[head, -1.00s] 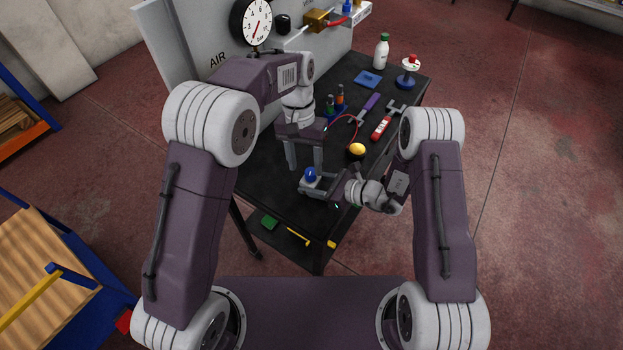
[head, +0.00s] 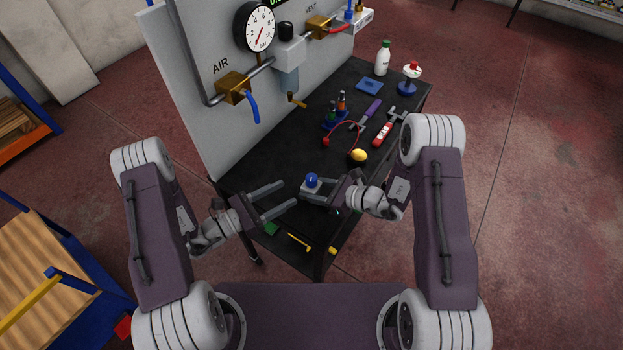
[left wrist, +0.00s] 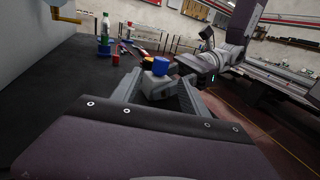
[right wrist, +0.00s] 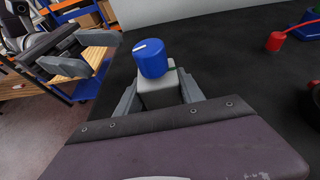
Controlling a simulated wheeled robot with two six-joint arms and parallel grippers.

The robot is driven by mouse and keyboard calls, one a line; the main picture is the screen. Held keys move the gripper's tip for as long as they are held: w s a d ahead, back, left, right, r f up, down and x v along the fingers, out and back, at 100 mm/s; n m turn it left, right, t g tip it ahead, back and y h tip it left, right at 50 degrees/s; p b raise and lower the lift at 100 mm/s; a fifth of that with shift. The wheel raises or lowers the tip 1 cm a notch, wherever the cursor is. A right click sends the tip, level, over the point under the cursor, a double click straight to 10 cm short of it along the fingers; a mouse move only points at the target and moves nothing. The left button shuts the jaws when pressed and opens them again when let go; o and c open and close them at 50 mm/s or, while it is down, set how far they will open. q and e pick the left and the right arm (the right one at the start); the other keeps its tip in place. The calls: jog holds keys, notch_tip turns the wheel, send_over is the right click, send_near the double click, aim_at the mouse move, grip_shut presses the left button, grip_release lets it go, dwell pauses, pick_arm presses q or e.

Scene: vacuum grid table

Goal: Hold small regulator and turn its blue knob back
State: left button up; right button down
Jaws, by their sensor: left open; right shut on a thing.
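The small regulator is a light grey block (right wrist: 160,93) with a round blue knob (right wrist: 152,58) on top, upright, with a white mark on the knob. My right gripper (head: 318,190) is shut on the grey body, the knob standing clear above the fingers. The knob also shows in the head view (head: 312,180) and between the fingers in the left wrist view (left wrist: 160,66). My left gripper (head: 289,196) is open and empty, to the left of the regulator, its fingers pointing toward it with a gap between. The regulator's lower end is hidden.
The black table (head: 260,160) is clear left of the regulator. A yellow ball-like item (head: 359,155), a red-ended cable (head: 326,141) and several tools lie behind it. The grey panel (head: 200,110) with a gauge (head: 254,26) and blue-handled valve (head: 252,108) rises at the left.

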aim_at(307, 183)
pick_arm(q)
jog(key=x, duration=1)
grip_shut()
jog(key=shift+d+t, duration=0.1)
jog(key=shift+t, duration=0.2)
